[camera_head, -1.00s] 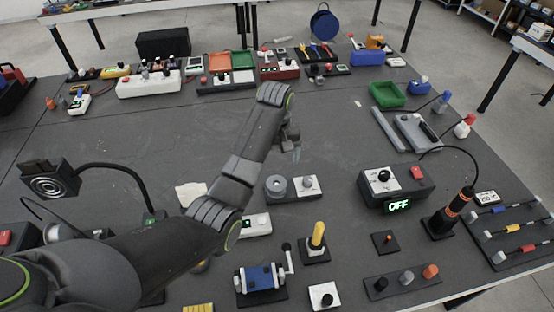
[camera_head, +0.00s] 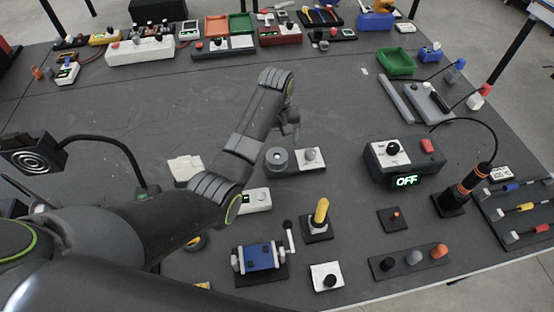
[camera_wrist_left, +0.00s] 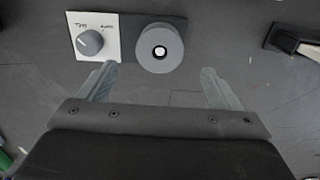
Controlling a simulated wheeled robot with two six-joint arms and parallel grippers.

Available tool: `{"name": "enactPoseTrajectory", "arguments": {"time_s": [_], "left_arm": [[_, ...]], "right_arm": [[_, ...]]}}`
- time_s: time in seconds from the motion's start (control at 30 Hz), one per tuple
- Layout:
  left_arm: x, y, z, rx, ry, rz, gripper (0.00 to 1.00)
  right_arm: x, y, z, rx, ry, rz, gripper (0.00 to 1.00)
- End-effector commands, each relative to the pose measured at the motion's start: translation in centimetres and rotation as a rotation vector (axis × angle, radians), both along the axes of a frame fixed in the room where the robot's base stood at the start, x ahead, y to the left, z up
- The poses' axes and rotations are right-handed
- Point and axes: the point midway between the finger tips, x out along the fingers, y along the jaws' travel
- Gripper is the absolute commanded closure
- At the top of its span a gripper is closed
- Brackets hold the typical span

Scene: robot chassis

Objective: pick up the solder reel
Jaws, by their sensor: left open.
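The solder reel (camera_head: 277,159) is a grey round spool with a hole in its middle. It sits on a dark base beside a white panel with a grey knob (camera_head: 311,155). My left gripper (camera_head: 292,132) is just behind and above this base in the head view, pointing down. In the left wrist view the reel (camera_wrist_left: 160,48) lies ahead of the open fingers of my left gripper (camera_wrist_left: 163,82), between their lines. The fingers are empty and apart from the reel. My right gripper is not in view.
A yellow-handled switch (camera_head: 320,214) and a blue vise (camera_head: 262,257) stand in front. The table behind is mostly clear.

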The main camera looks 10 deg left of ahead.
Motion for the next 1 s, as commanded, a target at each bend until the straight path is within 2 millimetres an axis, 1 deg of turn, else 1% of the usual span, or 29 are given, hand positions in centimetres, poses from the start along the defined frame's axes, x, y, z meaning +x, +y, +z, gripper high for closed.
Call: {"name": "enactPoseTrajectory", "arguments": {"time_s": [0.03,0.1,0.37,0.53,0.6,0.7,0.8,1.0], "left_arm": [[-0.1,0.0,-0.8,0.001,0.004,0.0,0.15],[0.0,0.0,-1.7,0.001,0.003,0.0,0.15],[0.0,0.0,-3.3,0.0,0.002,0.0,0.15],[-0.1,0.0,-5.5,0.001,0.005,0.0,0.15],[-0.1,0.0,-6.5,0.001,0.004,0.0,0.15],[0.0,0.0,-7.4,0.001,0.001,0.0,0.15],[0.0,0.0,-7.8,0.001,0.001,0.0,0.15],[0.0,0.0,-7.8,0.0,0.0,0.0,0.15]], "right_arm": [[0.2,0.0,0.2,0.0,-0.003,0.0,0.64],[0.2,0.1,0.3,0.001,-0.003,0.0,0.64],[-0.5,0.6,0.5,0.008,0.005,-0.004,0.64],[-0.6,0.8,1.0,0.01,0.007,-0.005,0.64],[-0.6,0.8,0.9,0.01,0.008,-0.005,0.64],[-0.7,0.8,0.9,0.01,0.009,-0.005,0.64],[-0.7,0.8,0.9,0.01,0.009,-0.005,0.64],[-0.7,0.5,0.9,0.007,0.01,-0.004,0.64]]}}
